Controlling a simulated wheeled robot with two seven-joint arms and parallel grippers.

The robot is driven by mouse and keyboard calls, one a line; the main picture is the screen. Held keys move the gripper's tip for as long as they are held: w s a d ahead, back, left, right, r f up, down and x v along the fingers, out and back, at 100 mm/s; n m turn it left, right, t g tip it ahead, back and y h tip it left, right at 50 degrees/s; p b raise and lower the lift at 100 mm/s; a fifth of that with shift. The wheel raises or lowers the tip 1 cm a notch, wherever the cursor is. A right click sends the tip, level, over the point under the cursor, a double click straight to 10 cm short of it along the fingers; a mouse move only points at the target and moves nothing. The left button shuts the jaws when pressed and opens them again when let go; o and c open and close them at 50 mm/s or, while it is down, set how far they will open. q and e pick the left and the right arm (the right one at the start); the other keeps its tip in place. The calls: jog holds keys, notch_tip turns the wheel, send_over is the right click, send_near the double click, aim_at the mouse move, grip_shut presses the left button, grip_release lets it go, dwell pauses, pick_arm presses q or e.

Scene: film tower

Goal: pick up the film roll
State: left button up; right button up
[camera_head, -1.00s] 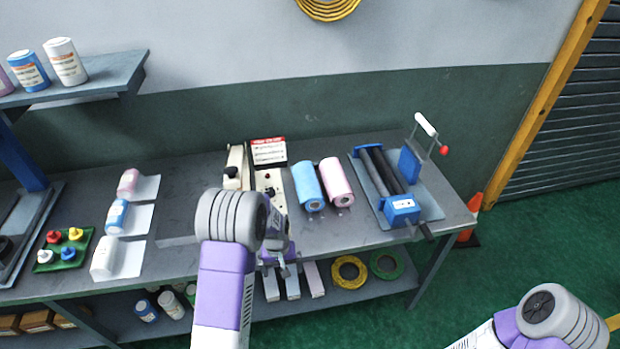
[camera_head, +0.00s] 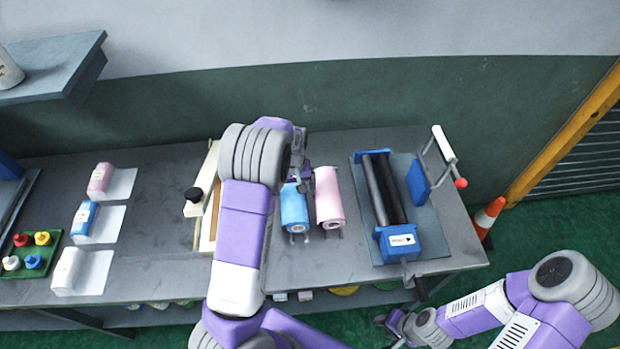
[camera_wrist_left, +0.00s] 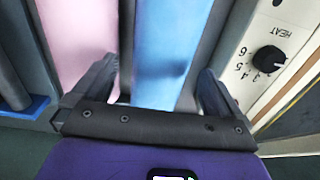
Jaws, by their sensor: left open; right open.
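A blue film roll (camera_head: 294,208) and a pink film roll (camera_head: 329,196) lie side by side on small stands on the grey table. My left gripper (camera_head: 300,172) is open over the far part of the blue roll, which it partly hides. In the left wrist view the blue roll (camera_wrist_left: 165,55) runs between the open fingers (camera_wrist_left: 158,75). One finger is at the gap beside the pink roll (camera_wrist_left: 78,35), the other towards the heat-dial device (camera_wrist_left: 275,60). Contact cannot be told. My right gripper (camera_head: 393,325) is open and empty, low in front of the table.
A blue-ended roller machine (camera_head: 400,242) with a lever stands right of the pink roll. My left arm partly hides the cream heat-dial device (camera_head: 207,165). An orange cone (camera_head: 487,215) stands beyond the table's right end.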

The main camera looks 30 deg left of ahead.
aim_at(296, 194)
pick_arm(q)
jog(key=shift+w+f, duration=0.1)
jog(key=shift+w, duration=0.1)
jog(key=shift+s+f, duration=0.25)
notch_tip(296, 194, down, 6)
jog(key=shift+f, duration=0.1)
jog(key=shift+w, duration=0.1)
jog(key=c, duration=1.5)
jog(key=shift+w, duration=0.1)
